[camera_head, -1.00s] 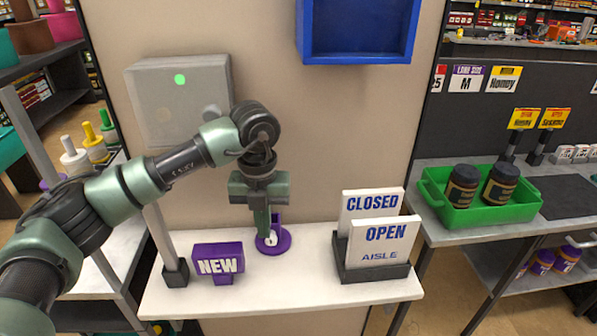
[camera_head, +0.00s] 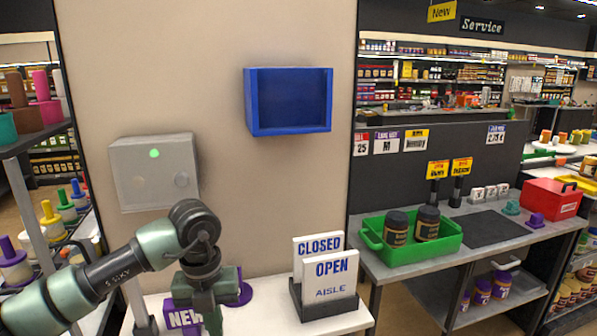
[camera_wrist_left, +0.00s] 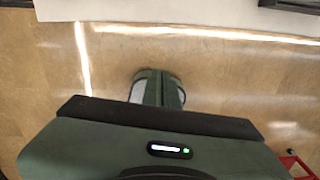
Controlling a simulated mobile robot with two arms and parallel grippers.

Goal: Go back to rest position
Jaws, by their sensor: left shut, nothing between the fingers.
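My left gripper (camera_head: 212,318) hangs down at the bottom of the head view, in front of the white table. Its fingers are together with nothing between them; in the left wrist view the closed fingers (camera_wrist_left: 158,88) point out over a brown floor. My right gripper is in neither view.
A purple NEW sign (camera_head: 182,318) is partly covered by my arm. CLOSED and OPEN signs (camera_head: 330,278) stand in a dark holder. A grey box (camera_head: 130,180) and a blue box (camera_head: 250,105) are on the wall. A green tray (camera_head: 455,240) holds two jars.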

